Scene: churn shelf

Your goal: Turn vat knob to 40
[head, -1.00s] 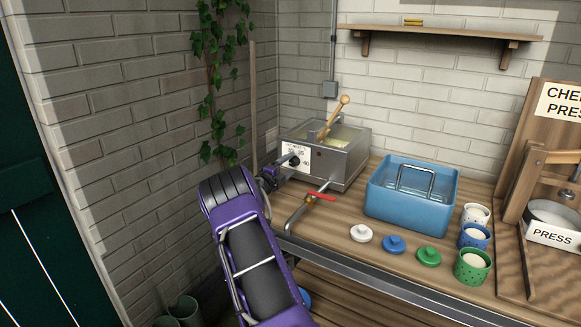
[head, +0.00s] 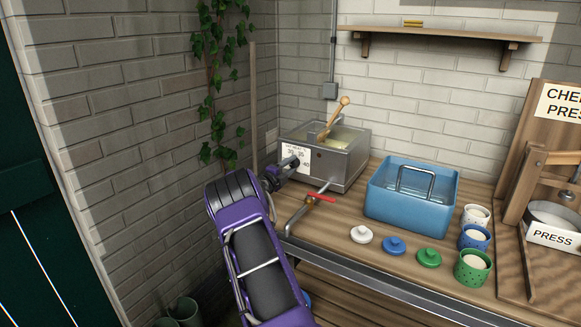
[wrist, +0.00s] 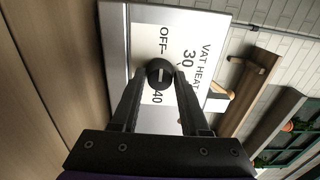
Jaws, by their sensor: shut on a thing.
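The steel vat (head: 335,165) stands on the bench against the wall, with a white dial label (head: 297,150) on its front reading VAT HEAT. In the wrist view the black round knob (wrist: 160,73) is on this label, with OFF, 30 and 40 showing around it; 35 is hidden. A short pale mark shows on the knob; I cannot tell exactly which number it points to. My gripper (wrist: 159,82) is shut on the knob, one finger on each side. In the head view my gripper (head: 288,166) reaches the vat front from the left and partly covers the label.
A tap with a red handle (head: 320,197) sticks out low on the vat, close to my gripper. A wooden paddle (head: 335,117) stands in the vat. A blue tub (head: 411,200), several lids and cups, and a cheese press (head: 548,180) lie to the right.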

